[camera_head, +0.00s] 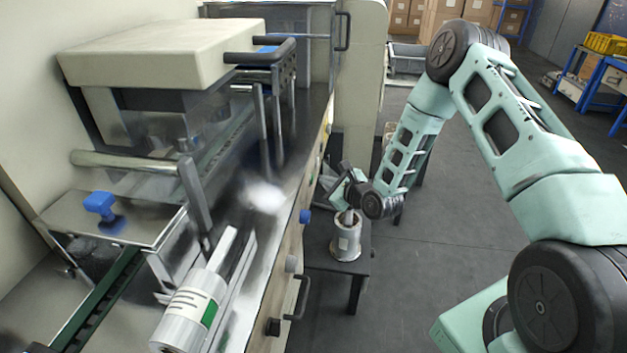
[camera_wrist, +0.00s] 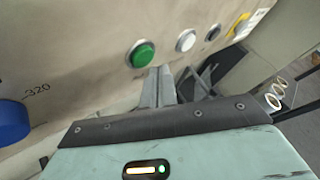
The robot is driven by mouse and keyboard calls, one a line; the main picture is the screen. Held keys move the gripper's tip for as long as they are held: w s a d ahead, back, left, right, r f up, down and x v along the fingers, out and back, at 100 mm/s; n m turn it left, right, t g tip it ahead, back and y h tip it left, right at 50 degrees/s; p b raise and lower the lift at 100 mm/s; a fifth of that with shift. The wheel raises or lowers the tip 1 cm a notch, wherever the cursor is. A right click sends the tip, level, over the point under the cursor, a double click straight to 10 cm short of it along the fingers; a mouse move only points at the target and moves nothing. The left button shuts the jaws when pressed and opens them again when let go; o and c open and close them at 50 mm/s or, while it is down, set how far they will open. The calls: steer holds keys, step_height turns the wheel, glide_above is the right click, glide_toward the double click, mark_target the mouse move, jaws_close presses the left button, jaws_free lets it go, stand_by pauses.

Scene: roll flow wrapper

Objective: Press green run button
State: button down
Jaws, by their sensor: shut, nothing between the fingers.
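The green button (camera_wrist: 141,54) is a round domed button in a metal ring on the beige machine panel, in the upper middle of the wrist view. My gripper (camera_wrist: 158,76) is shut and empty. Its fingertips point at the panel and show just below and right of the green button. I cannot tell whether they touch the panel. In the head view my gripper (camera_head: 334,186) is beside the machine's front face, above a small dark table. I cannot make out the green button in that view.
In the wrist view, a white button (camera_wrist: 186,40), a black button (camera_wrist: 213,33) and a yellow one (camera_wrist: 238,25) sit right of the green one, and a blue knob (camera_wrist: 12,122) is at left. A roll (camera_head: 346,236) stands on the small table (camera_head: 322,262). The floor at right is open.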

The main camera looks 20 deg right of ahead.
steer(key=shift+w+a, duration=0.25)
steer(key=shift+a, duration=0.1)
